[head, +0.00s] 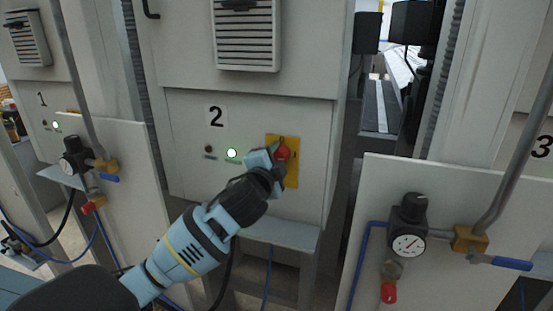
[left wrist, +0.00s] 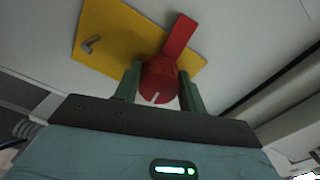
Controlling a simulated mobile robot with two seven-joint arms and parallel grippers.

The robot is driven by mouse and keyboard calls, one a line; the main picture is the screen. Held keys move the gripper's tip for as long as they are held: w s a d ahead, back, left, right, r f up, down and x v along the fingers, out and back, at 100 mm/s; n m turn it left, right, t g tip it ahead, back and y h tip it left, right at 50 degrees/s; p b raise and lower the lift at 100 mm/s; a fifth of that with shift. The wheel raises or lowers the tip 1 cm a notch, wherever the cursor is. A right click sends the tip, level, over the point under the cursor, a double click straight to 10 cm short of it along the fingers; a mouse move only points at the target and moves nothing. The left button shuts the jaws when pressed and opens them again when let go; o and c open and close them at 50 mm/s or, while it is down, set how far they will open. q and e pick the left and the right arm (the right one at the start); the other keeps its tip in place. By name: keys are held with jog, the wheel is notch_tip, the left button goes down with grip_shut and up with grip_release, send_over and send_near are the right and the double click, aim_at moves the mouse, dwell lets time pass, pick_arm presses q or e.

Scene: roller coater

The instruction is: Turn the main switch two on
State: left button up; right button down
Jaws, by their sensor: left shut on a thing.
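The main switch two is a red rotary knob (head: 283,152) on a yellow plate (head: 292,175), on the cabinet front marked 2. In the left wrist view the red knob (left wrist: 160,80) has a red handle (left wrist: 179,36) pointing up and right across the yellow plate (left wrist: 112,30). My left gripper (head: 279,150) is at the knob. Its two green fingers (left wrist: 160,88) stand on either side of the knob and are shut on it. My right gripper is not in view.
A gauge unit (head: 408,240) with a pipe and blue-handled valve stands at right, before a pale panel. A similar valve unit (head: 75,155) is at left. A grey ledge (head: 280,234) juts out below the switch. Cabinets marked 1 and 3 flank this one.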

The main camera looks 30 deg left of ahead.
pick_arm(q)
jog(key=shift+m, duration=0.6)
jog(key=o, duration=1)
jog(key=v, duration=0.7)
jog(key=shift+s+d, duration=0.1)
jog(key=shift+s, duration=0.3)
